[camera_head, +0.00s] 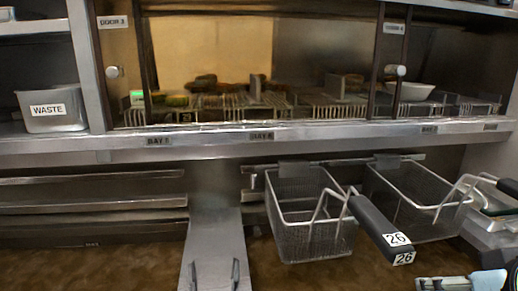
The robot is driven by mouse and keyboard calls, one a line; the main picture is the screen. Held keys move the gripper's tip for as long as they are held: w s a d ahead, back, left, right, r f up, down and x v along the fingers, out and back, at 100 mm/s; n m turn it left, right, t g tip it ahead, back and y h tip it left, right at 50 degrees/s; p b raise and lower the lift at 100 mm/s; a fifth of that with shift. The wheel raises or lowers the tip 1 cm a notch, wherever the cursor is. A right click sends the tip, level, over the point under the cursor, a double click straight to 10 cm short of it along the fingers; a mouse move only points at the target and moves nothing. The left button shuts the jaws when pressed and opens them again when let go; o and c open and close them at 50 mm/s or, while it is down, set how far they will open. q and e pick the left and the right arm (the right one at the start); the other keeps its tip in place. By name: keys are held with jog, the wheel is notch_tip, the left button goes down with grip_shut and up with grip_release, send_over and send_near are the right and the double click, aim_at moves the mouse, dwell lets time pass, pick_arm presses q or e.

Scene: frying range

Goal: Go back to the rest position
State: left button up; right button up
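My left gripper (215,273) shows only as two thin dark fingertips at the bottom edge, in front of the grey panel. The fingertips stand apart with nothing between them. The rest of that arm is out of view. My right gripper (443,284) is at the bottom right, cut off by the lower edge. It lies below the black basket handle and looks apart from it. Whether its fingers are open is hidden.
A wire fry basket (305,215) hangs on the rail, its black handle (378,222) labelled 26 pointing toward me. A second basket (415,195) hangs to its right. A grey panel (213,232) stands between brown oil vats. A waste bin (52,110) sits upper left.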

jog(key=s+f+n+g+h, duration=0.1)
jog(key=s+f+g, duration=0.15)
jog(key=s, duration=0.55)
jog(key=s+f+g, duration=0.2)
jog(key=s+f, duration=0.1)
jog(key=s, duration=0.4)
jog(key=s+d+f+g+b, duration=0.2)
jog(key=f+b, duration=0.8)
jog(key=f, duration=2.7)
jog(key=s+d+f+b, duration=0.1)
jog(key=s+f+b, duration=0.5)
jog(key=s+f, duration=1.2)
notch_tip(320, 180, down, 2)
jog(key=shift+s+f+m, duration=0.15)
jog(key=shift+s+m, duration=0.15)
